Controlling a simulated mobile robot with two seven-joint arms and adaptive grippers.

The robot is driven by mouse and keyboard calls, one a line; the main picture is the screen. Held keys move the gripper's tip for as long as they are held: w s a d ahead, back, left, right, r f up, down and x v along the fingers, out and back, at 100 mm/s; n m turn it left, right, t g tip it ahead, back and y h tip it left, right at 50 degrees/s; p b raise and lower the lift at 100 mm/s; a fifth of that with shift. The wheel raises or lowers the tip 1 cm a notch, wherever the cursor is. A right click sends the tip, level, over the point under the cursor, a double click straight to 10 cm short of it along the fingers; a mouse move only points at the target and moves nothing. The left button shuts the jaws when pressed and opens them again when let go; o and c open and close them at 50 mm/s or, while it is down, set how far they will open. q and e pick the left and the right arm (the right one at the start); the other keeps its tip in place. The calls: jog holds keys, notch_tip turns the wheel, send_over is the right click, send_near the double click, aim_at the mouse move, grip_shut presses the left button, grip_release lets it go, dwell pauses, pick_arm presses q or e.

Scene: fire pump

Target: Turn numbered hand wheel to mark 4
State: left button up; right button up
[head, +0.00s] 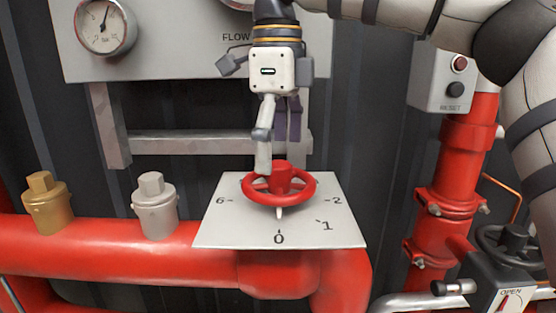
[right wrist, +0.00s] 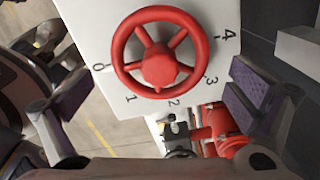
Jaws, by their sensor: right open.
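The red hand wheel (head: 308,187) sits on a light square plate (head: 225,225) printed with numbers. Its white pointer (head: 279,213) points to the 0 mark at the front edge. In the head view 1, 2 and 6 also show; the far marks are hidden. The right wrist view shows the wheel (right wrist: 160,62) with 0, 1, 2, 3 and 4 around it. My right gripper (head: 276,150) is open above and just behind the wheel, pointing down, with one finger close to the rim at its back left. Contact cannot be told. My left gripper is not in view.
Red pipes (head: 110,250) run in front and to the right. Brass (head: 45,205) and silver (head: 155,205) capped fittings stand left of the plate. A grey rail (head: 190,143) and gauge panel (head: 165,50) are behind. A dark valve wheel (head: 510,245) is at lower right.

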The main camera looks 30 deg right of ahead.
aim_at(277, 163)
jog(key=shift+f, duration=1.6)
